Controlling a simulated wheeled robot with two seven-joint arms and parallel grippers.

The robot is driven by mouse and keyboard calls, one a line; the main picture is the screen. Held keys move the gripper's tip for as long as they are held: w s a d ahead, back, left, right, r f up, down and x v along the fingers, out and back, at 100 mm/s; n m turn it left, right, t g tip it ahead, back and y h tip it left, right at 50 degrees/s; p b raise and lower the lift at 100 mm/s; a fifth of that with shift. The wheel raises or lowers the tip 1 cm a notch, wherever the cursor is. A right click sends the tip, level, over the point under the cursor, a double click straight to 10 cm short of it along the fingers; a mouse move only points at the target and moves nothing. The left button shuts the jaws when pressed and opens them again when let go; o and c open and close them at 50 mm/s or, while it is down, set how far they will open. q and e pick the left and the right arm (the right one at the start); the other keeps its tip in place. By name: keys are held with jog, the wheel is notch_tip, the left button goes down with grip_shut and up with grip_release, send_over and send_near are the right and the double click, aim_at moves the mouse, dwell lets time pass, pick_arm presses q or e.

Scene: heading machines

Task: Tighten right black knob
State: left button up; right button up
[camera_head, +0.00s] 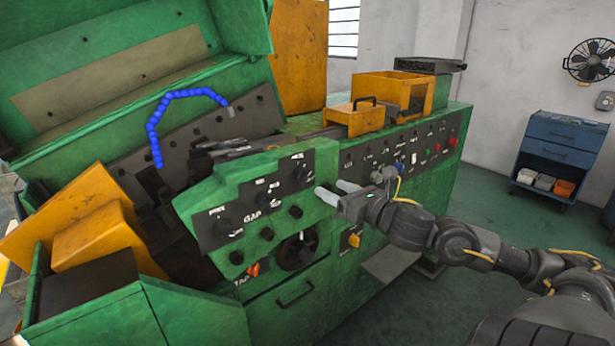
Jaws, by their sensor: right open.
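The green machine's front panel (318,165) carries several black knobs, and I cannot tell for sure which one the task means. One small black knob (296,211) sits rightmost on the green strip below the dark label plates, with another knob (267,233) to its left. A higher black knob (300,174) is on the upper right label plate. My right gripper (336,191) is open, with two pale fingertips pointing left toward the panel. It is to the right of these knobs and appears empty, apart from them. My left gripper is out of view.
A large black round dial (297,251) is below the knobs, and an orange-red switch (253,270) is lower left. A panel of coloured buttons (405,149) lies behind my right gripper. A blue drawer cart (560,150) stands right, with clear floor before it.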

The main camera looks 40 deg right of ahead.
aim_at(308, 176)
jog(key=w, duration=0.4)
jog(key=shift+w+r, duration=0.1)
jog(key=shift+w, duration=0.1)
jog(key=w+p, duration=0.2)
jog(key=w, duration=0.2)
jog(key=shift+w+a, duration=0.1)
jog(key=shift+w, duration=0.05)
jog(key=shift+w+a+p, duration=0.1)
jog(key=shift+w+p, duration=0.2)
jog(key=shift+w, duration=0.45)
jog(key=shift+c, duration=0.2)
jog(key=c, duration=0.9)
jog(key=shift+c, duration=0.2)
